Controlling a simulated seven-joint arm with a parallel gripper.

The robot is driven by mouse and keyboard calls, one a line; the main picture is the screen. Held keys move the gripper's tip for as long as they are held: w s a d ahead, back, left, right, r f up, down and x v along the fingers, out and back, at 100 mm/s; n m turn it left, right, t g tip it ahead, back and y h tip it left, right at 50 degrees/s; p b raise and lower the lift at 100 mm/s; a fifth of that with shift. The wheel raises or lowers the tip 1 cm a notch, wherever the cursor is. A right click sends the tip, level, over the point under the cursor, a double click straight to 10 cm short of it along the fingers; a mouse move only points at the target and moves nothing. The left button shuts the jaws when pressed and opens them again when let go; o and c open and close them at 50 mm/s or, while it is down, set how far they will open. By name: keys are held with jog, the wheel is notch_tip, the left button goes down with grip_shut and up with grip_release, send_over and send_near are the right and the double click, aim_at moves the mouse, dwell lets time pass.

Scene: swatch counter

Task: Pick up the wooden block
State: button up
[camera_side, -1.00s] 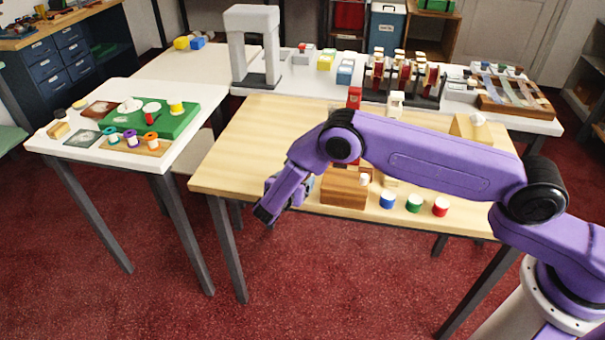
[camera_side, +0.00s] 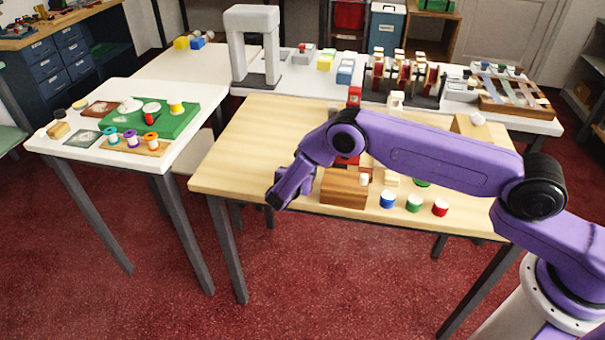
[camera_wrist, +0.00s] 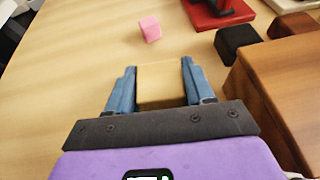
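The wooden block (camera_wrist: 162,82) is pale tan and lies between the two blue fingers of my gripper (camera_wrist: 160,75) in the wrist view. The fingers sit against its left and right sides with no clear gap, so my gripper looks shut on it. I cannot tell whether its underside touches the table. In the side view my gripper (camera_side: 275,199) is at the front left part of the wooden table (camera_side: 235,170), left of the brown wooden box (camera_side: 340,190). The block is hidden there.
The brown box stands close on the right in the wrist view (camera_wrist: 250,85). A pink cube (camera_wrist: 150,29) lies ahead, and a black block (camera_wrist: 238,44) and red base (camera_wrist: 218,12) are ahead right. Blue, green and red spools (camera_side: 387,200) stand along the front edge. The table's left is clear.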

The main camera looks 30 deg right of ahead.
jog(key=shift+c, duration=0.6)
jog(key=shift+r, duration=0.15)
